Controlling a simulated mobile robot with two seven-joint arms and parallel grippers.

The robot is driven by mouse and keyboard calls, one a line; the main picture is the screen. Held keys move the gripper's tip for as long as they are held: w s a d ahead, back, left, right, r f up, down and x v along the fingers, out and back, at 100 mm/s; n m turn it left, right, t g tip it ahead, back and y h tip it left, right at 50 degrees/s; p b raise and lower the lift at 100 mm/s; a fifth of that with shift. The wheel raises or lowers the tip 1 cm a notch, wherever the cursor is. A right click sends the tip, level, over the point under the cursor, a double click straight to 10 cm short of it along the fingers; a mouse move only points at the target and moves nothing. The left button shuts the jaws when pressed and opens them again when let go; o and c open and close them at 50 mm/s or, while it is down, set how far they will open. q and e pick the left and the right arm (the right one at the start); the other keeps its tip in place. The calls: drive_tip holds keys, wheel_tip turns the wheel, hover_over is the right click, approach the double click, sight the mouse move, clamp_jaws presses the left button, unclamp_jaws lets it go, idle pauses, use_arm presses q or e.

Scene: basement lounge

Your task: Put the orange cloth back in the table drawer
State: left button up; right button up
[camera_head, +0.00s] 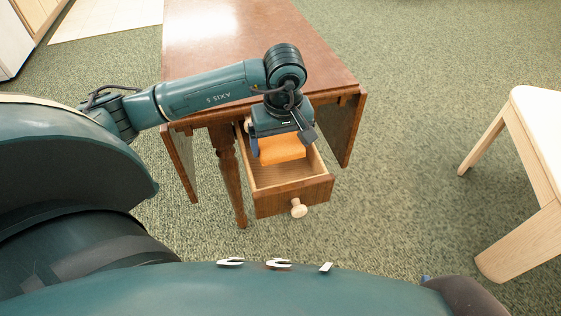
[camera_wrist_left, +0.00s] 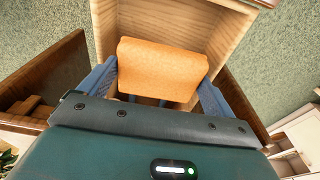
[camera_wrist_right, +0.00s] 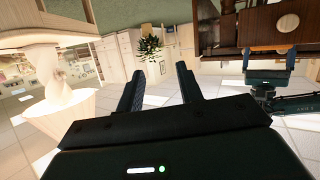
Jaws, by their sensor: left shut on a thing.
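The orange cloth (camera_head: 283,150) is a folded block between the blue fingers of my left gripper (camera_head: 281,138). In the left wrist view the cloth (camera_wrist_left: 160,68) spans the gap between the fingers, and the gripper is shut on it. The table drawer (camera_head: 292,198) is pulled open, with a pale wooden inside and a round knob (camera_head: 298,208). The cloth is at the drawer's opening, towards its back; I cannot tell whether it touches the floor of the drawer. My right gripper (camera_wrist_right: 162,83) is open and empty, away from the drawer.
The wooden table (camera_head: 230,50) has hanging side leaves (camera_head: 345,132) on both sides of the drawer. A pale stool (camera_head: 530,150) stands at the right. Green carpet lies clear between the stool and table. A potted plant (camera_wrist_right: 150,46) shows in the right wrist view.

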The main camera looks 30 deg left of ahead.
sight(280, 169)
use_arm(q)
wheel_tip(280, 169, down, 6)
drive_tip(key=shift+f+b, duration=0.25)
drive_tip(key=shift+b, duration=0.3)
use_arm(e)
drive_tip(key=shift+w+a+t, duration=0.1)
drive_tip(key=shift+w+t, duration=0.2)
drive_tip(key=shift+t, duration=0.2)
drive_tip(key=shift+f, duration=0.1)
use_arm(q)
drive_tip(key=shift+f, duration=0.2)
drive_tip(key=o, duration=0.7)
drive_tip(key=shift+r, duration=0.1)
use_arm(e)
drive_tip(key=shift+y, duration=0.3)
